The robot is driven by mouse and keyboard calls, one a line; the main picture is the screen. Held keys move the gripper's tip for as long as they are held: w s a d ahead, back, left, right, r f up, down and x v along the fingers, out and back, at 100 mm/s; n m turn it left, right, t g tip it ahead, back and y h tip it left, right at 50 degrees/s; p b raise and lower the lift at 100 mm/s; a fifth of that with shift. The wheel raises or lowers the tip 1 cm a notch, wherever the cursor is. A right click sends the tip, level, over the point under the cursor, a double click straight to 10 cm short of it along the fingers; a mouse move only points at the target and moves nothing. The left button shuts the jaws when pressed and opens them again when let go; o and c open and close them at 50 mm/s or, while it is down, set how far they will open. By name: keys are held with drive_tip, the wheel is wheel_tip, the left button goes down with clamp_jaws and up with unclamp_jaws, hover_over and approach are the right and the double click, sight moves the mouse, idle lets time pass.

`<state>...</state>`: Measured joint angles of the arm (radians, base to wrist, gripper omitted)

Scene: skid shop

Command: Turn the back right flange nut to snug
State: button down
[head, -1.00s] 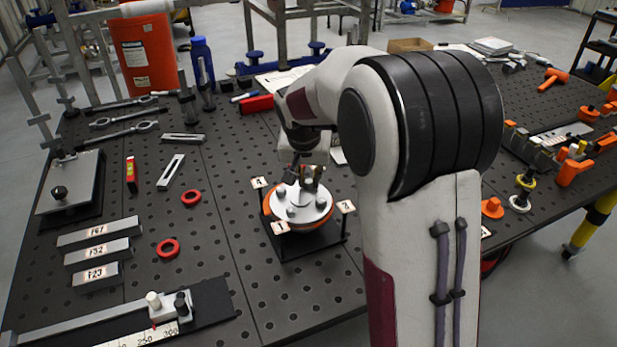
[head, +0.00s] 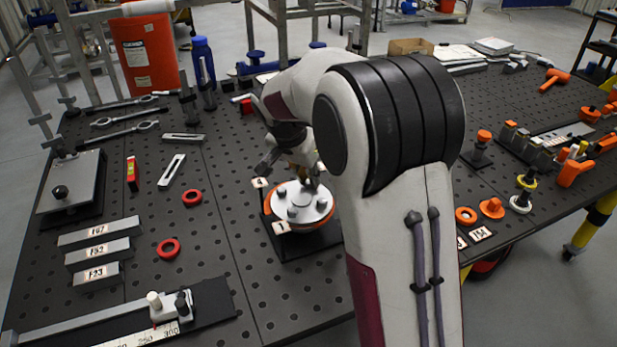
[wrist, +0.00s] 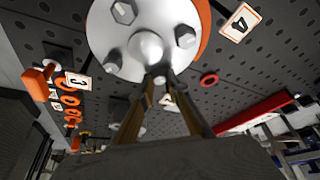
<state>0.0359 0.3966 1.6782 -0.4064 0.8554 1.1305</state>
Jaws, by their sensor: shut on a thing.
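The round pale flange (head: 297,207) sits on an orange ring (head: 330,216) on a dark stand in the head view. Several nuts stand on its face around a raised hub. My gripper (head: 311,183) comes down at the back right of the flange. In the wrist view, my gripper (wrist: 159,86) is shut on the back right flange nut (wrist: 160,80), which the brown fingers partly cover. Other nuts (wrist: 124,11) (wrist: 186,37) (wrist: 112,60) and the flange (wrist: 147,50) show there in clear view. How tight the held nut is cannot be told.
Two red rings (head: 192,197) (head: 168,249) and marked bars (head: 98,231) lie to the left. My arm hides the table just right of the flange.

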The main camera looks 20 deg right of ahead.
drive_tip(key=shift+w+m, duration=0.1)
drive_tip(key=shift+m, duration=0.8)
drive_tip(key=c, duration=2)
unclamp_jaws()
drive_tip(key=shift+o, duration=0.2)
drive_tip(key=shift+n, duration=0.4)
drive_tip(key=shift+s+d+n+t+y, duration=0.1)
drive_tip(key=shift+n+t+y, duration=0.2)
drive_tip(key=shift+n, duration=0.9)
drive_tip(key=shift+s+n+t+y, duration=0.1)
drive_tip(key=shift+n+t+y, duration=0.15)
drive_tip(key=shift+n, duration=0.95)
drive_tip(key=shift+n, duration=0.3)
